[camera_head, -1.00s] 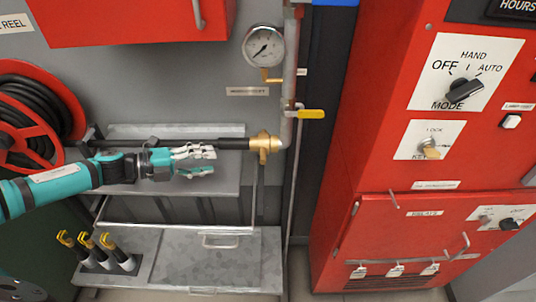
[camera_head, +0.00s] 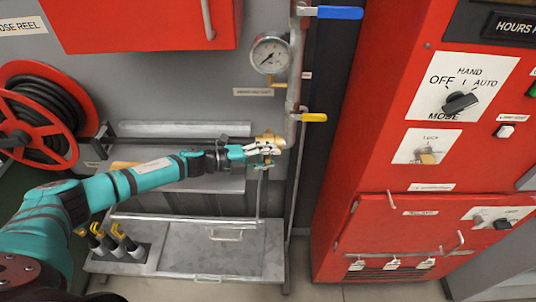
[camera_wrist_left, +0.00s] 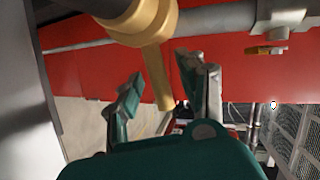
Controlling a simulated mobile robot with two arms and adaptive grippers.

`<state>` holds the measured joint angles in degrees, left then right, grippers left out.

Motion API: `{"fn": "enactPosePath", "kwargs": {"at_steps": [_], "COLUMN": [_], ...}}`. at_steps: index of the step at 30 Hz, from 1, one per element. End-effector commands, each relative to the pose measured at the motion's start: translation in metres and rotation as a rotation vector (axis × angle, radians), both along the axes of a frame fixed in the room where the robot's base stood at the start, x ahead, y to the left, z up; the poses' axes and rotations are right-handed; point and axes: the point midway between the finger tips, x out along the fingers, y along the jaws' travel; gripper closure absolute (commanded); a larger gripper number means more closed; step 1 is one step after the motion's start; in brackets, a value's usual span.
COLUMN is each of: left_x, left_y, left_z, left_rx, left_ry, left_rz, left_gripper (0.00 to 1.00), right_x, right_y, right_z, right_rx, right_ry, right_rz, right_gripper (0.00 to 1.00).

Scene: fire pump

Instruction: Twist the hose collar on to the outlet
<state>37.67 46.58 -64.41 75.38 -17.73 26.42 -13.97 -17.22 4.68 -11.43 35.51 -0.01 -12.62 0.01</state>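The brass hose collar (camera_head: 270,138) sits at the right end of the black hose (camera_head: 180,142), against the grey outlet pipe (camera_head: 291,125). In the left wrist view the collar (camera_wrist_left: 135,20) is at the top, with a brass lug (camera_wrist_left: 157,75) hanging down from it. My left gripper (camera_head: 266,153) is at the collar, partly covering it. In the left wrist view its two fingers (camera_wrist_left: 165,92) are apart, one on each side of the lug. A gap shows on the left side; contact on the right side is unclear. My right gripper is not in view.
A pressure gauge (camera_head: 270,53) and a yellow-handled valve (camera_head: 313,117) are above and right of the collar. The red control cabinet (camera_head: 345,190) stands to the right. A grey shelf (camera_head: 228,183) lies below the hose. A red hose reel (camera_head: 45,120) is at left.

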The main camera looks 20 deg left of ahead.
Motion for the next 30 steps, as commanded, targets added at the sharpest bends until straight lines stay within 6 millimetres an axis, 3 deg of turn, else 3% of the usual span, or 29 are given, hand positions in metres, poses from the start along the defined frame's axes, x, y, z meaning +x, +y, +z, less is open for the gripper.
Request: {"fn": "enactPosePath", "kwargs": {"at_steps": [7, 16, 30], "left_x": [0.0003, 0.0001, 0.0005], "left_y": [-0.0004, -0.0002, 0.0006], "left_z": [-0.0003, -0.0005, -0.0015], "left_rx": [0.0, 0.0, 0.0], "left_ry": [0.0, 0.0, 0.005], "left_rz": [0.0, 0.0, 0.001], "left_gripper": [0.61, 1.0, 1.0], "right_x": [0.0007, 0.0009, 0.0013], "right_y": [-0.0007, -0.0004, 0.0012], "right_z": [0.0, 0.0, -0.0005], "right_rx": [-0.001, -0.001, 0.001], "right_ry": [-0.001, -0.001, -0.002], "right_rz": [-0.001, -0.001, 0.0], "right_gripper": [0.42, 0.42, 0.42]}}
